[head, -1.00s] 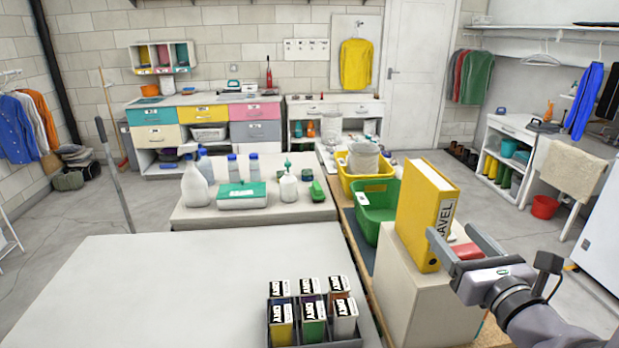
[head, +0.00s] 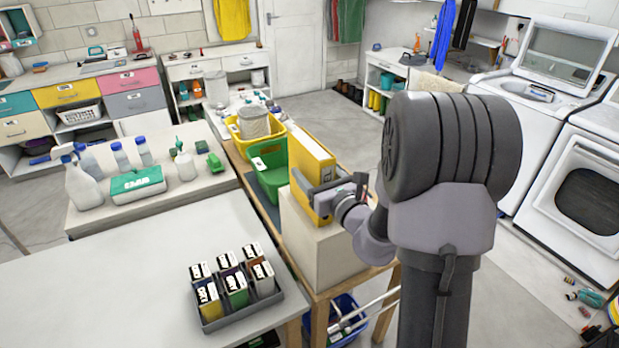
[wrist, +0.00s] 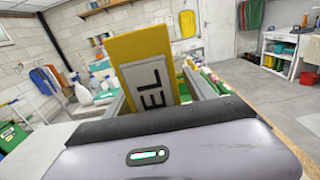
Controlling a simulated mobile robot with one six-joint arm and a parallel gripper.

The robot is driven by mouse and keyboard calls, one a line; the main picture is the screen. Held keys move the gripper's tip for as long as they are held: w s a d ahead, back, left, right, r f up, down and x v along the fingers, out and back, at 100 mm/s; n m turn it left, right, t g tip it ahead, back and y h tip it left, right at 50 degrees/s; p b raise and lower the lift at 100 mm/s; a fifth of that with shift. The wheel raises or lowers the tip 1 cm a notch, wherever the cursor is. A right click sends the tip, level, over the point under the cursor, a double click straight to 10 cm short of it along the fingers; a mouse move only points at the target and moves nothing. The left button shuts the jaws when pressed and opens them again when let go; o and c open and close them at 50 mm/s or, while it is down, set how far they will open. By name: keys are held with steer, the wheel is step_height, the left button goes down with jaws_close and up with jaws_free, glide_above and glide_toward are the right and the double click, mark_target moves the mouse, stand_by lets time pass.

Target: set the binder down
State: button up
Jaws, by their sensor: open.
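The yellow binder (head: 318,158) stands upright on top of a beige block (head: 325,250). Its lettered spine faces my wrist; in the wrist view the binder (wrist: 138,48) shows a label, partly cut off by my gripper's body. My gripper (head: 312,188) is open at the binder's spine side, level with its lower half. In the wrist view a grey finger lies on either side of the binder. Whether either finger touches it I cannot tell. The binder's lower edge is partly hidden by my gripper in the head view.
A green bin (head: 268,182) and a yellow basket (head: 246,138) stand just behind the block on a wooden-edged table. A dark tray (head: 268,308) of small boxes sits on the white table (head: 95,295) at left. A blue tub (head: 345,318) is below.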

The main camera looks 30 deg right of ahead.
jaws_close()
steer(key=shift+r, duration=0.1)
steer(key=shift+r, duration=0.1)
stand_by(0.3)
